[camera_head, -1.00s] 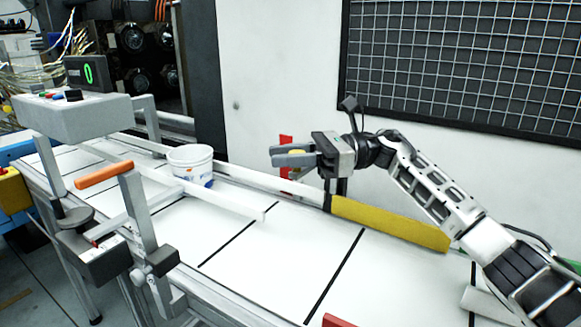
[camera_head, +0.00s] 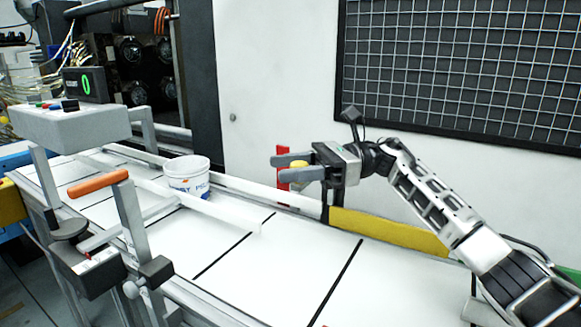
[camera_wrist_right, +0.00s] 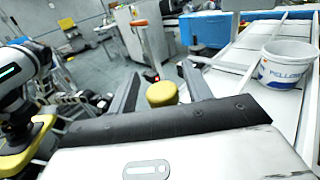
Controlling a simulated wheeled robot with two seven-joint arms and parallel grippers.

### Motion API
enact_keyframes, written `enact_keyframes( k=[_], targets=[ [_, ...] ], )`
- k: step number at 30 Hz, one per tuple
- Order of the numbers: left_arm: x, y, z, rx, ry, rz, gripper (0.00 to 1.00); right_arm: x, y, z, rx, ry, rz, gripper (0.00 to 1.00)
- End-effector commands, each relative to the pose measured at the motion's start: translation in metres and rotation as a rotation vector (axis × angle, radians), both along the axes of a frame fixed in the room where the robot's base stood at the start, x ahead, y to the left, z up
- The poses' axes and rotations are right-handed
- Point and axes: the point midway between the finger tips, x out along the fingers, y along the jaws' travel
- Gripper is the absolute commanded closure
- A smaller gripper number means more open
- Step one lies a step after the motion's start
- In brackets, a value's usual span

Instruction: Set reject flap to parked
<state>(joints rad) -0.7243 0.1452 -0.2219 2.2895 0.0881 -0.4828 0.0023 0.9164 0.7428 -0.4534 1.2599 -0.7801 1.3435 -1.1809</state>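A long yellow panel (camera_head: 390,231), which looks like the reject flap, lies along the far side of the white conveyor. A dark post stands at its left end, below my right gripper (camera_head: 288,167). In the right wrist view the knob (camera_wrist_right: 162,94) sits between the open fingers (camera_wrist_right: 160,88), with a gap visible on both sides. How the knob joins the panel is hidden behind the gripper. My left gripper is not in view.
A white bucket (camera_head: 187,176) stands on the conveyor (camera_head: 290,262), beside a pale bar (camera_head: 205,203) reaching over the belt. A red upright (camera_head: 283,160) stands behind my right fingers.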

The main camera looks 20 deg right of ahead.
Motion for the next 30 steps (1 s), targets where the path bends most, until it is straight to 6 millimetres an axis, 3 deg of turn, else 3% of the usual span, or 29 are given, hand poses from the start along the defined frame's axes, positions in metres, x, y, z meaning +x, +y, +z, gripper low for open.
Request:
enact_keyframes(
  k=[8, 21, 30],
  targets=[
    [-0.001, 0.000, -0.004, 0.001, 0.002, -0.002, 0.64, -0.001, -0.017, -0.001, 0.000, 0.001, -0.004, 0.50],
    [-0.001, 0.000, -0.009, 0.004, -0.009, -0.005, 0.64, -0.016, -0.118, 0.000, 0.001, -0.001, -0.005, 0.50],
    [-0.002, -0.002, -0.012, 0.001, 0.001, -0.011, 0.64, -0.021, -0.155, 0.001, 0.001, -0.001, -0.002, 0.50]
  ],
)
